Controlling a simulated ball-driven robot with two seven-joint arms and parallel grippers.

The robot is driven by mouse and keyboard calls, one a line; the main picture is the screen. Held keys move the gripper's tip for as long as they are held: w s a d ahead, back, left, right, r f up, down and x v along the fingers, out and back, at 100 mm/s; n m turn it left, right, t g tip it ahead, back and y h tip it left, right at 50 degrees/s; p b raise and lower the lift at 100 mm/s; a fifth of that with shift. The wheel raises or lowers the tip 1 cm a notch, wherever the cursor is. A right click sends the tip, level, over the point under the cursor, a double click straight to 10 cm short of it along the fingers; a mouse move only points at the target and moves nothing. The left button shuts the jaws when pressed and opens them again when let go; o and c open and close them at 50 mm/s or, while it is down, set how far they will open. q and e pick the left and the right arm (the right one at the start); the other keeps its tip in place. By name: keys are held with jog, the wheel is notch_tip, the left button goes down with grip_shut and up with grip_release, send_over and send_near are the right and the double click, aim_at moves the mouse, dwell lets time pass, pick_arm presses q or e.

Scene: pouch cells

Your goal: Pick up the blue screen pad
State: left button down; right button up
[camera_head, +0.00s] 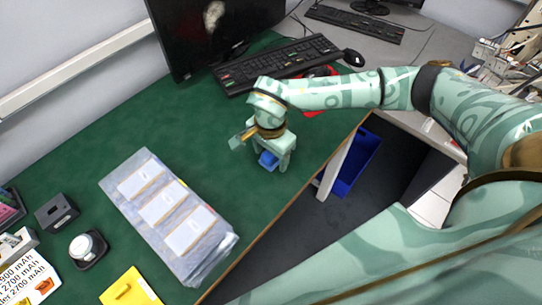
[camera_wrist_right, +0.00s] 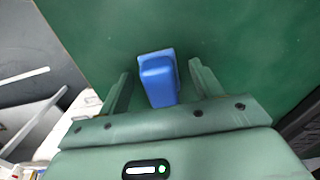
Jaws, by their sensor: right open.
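The blue screen pad (camera_head: 268,160) is on the green table near its front edge, partly hidden by my right gripper (camera_head: 272,163) in the head view. In the right wrist view the blue pad (camera_wrist_right: 158,78) lies between the two fingers of my right gripper (camera_wrist_right: 160,82), with a gap on each side. The right gripper is open and points down over the pad. Whether the fingers reach down beside the pad or stay above it, I cannot tell. My left gripper is not in view.
A clear tray (camera_head: 214,262) with several white pouch cells lies left of my right gripper. A keyboard (camera_head: 275,65), a monitor (camera_head: 210,30) and a red object (camera_head: 316,76) are behind. A blue bin (camera_head: 357,160) stands below the table edge. Green table is free between tray and keyboard.

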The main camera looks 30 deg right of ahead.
jog(key=c, duration=1.1)
jog(key=shift+o, duration=0.2)
jog(key=shift+r+p, duration=0.35)
jog(key=shift+r, duration=0.3)
jog(key=s+d+r+p, duration=0.2)
jog(key=s+r, duration=0.4)
jog(key=s+d+r+p, duration=0.2)
jog(key=s+r, duration=0.3)
jog(key=s, duration=0.2)
jog(key=shift+s+d+r+p, duration=0.15)
jog(key=shift+d+r+p, duration=0.15)
jog(key=shift+r+p, duration=0.1)
jog(key=o, duration=0.4)
jog(key=c, duration=0.3)
